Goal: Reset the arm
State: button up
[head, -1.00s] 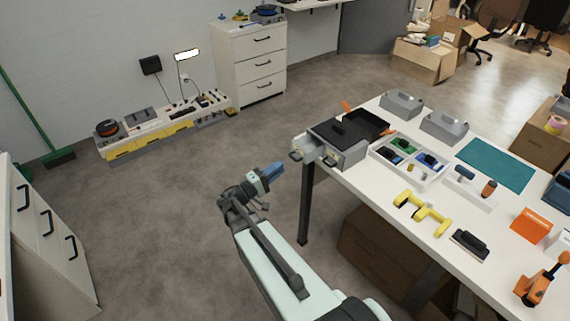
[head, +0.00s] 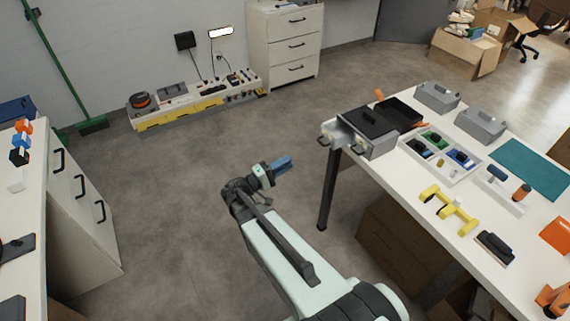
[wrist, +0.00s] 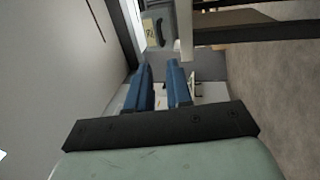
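My gripper (head: 283,164) shows in the head view at the end of my pale green arm, over the bare floor left of the white table. Its blue fingers also show in the wrist view (wrist: 161,86), with a narrow gap between them and nothing visibly held. The gripper is apart from the table and its contents.
The white table (head: 405,205) at right holds a grey box with a black lid (head: 367,130), a sorting tray (head: 440,155) and a yellow clamp-like tool (head: 448,210). White drawers (head: 82,195) stand at left. Open floor (head: 180,190) lies between.

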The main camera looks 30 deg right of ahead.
dwell(0.4)
jog(key=s+a+f+n+g+y, duration=0.1)
jog(key=s+a+f+y, duration=0.3)
jog(key=f, duration=0.4)
jog(key=s+a+f+g+y, duration=0.1)
jog(key=s+a+f+y, duration=0.15)
jog(key=f+y, duration=0.35)
jog(key=s+a+f+n+g+y, duration=0.1)
jog(key=s+a+f+y, duration=0.25)
jog(key=f, duration=0.55)
jog(key=s+a+f+m+g+y, duration=0.1)
jog(key=s+a+f, duration=0.4)
jog(key=s, duration=0.7)
jog(key=s+a+f+m+g+y, duration=0.1)
jog(key=s+a+f+y, duration=0.4)
jog(key=s, duration=0.6)
jog(key=shift+s+a+f+g+y, duration=0.25)
jog(key=shift+s+f+g+y, duration=0.15)
jog(key=shift+f+g, duration=0.4)
jog(key=shift+r, duration=0.2)
